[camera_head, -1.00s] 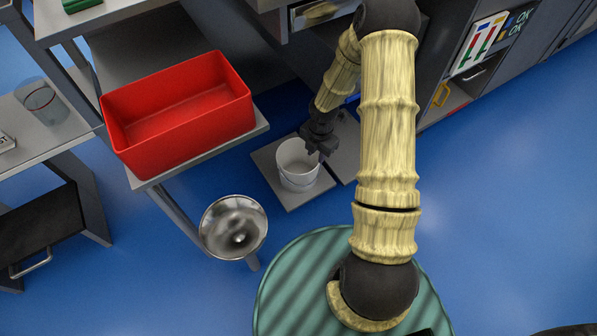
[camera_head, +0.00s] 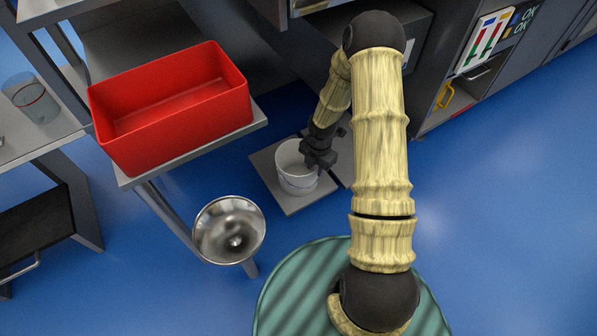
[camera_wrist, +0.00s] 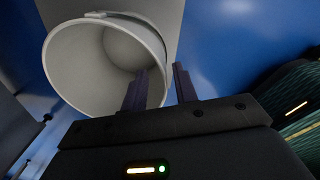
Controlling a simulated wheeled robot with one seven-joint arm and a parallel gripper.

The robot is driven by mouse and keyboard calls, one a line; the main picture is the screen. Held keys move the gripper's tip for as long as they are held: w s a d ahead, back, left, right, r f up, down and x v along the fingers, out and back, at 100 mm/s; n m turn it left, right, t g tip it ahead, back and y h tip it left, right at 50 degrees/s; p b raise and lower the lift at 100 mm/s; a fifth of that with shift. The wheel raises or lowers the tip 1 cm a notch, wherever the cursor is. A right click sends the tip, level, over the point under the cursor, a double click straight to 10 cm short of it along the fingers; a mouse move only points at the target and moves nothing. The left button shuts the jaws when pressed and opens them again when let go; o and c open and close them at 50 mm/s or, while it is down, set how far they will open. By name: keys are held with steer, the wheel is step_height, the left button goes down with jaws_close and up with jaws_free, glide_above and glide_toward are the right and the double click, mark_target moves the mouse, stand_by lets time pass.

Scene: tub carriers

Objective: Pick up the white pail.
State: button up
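The white pail (camera_head: 297,182) stands upright on a grey low platform (camera_head: 295,206) near the middle of the head view. My gripper (camera_head: 318,158) is at its right rim. In the wrist view the open mouth of the pail (camera_wrist: 75,62) fills the upper left. My gripper (camera_wrist: 160,88) has its two dark fingers apart, one in front of the pail's opening and the other just outside the rim. The rim runs between them, and I see no clear contact. The far ends of the fingers in the head view are partly hidden by the gripper body.
A red tub (camera_head: 172,112) sits on a grey shelf left of the pail. A shiny metal bowl-shaped thing (camera_head: 229,229) is at the front left. A clear cup (camera_head: 33,97) stands on the left table. Grey cabinets (camera_head: 457,100) stand behind. Blue floor is open at right.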

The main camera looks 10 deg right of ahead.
steer(key=b, duration=0.3)
glide_above(315, 181)
steer(key=shift+a+f, duration=0.1)
steer(key=shift+f, duration=2.25)
steer(key=shift+c, duration=0.2)
jaws_close()
